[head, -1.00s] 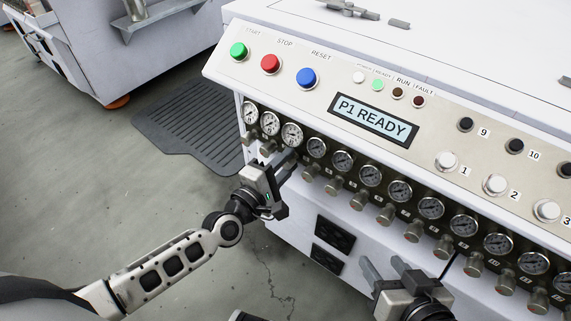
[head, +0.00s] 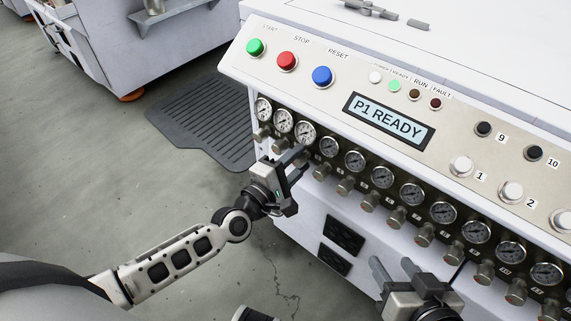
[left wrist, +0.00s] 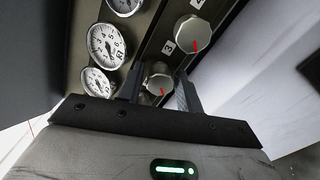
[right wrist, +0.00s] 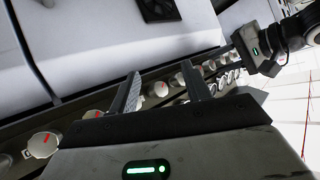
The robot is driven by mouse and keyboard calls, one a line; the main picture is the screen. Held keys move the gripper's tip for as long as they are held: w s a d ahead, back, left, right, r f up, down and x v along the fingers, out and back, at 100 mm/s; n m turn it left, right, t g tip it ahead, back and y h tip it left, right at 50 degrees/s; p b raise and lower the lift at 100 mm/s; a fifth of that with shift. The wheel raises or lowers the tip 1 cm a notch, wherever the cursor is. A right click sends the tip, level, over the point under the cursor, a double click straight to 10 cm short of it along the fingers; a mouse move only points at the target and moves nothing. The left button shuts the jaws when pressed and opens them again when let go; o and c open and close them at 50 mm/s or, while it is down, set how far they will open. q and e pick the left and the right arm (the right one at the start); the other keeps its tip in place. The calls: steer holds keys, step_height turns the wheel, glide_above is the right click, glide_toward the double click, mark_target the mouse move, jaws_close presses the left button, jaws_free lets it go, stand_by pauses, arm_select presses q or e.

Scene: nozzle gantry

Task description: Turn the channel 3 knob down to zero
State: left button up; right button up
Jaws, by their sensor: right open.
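The row of small metal knobs runs below the gauges on the white machine. In the left wrist view a knob (left wrist: 158,83) with a red mark lies between the fingers of my left gripper (left wrist: 160,88), close to both; I cannot tell whether they press on it. A "3" label (left wrist: 168,46) sits between that knob and a neighbouring knob (left wrist: 195,32); I cannot tell which it belongs to. In the head view my left gripper (head: 297,165) is at the row's left part, hiding the knob there. My right gripper (head: 396,272) is open and empty, below the row.
Gauges (head: 354,159) line the row above the knobs. The panel above has a green button (head: 255,47), a red button (head: 287,61), a blue button (head: 322,77) and a display (head: 389,121) reading "P1 READY". Open floor and a dark mat (head: 205,120) lie left.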

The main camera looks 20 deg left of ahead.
arm_select(q)
steer(key=p+v, duration=0.1)
steer(key=v, duration=1.4)
steer(key=shift+s, duration=0.4)
arm_select(e)
steer(key=shift+s+d+f+g, duration=0.2)
steer(key=shift+f+g, duration=0.1)
steer(key=shift+f, duration=0.2)
arm_select(q)
steer(key=shift+a, duration=0.15)
arm_select(e)
steer(key=shift+w+r, duration=0.1)
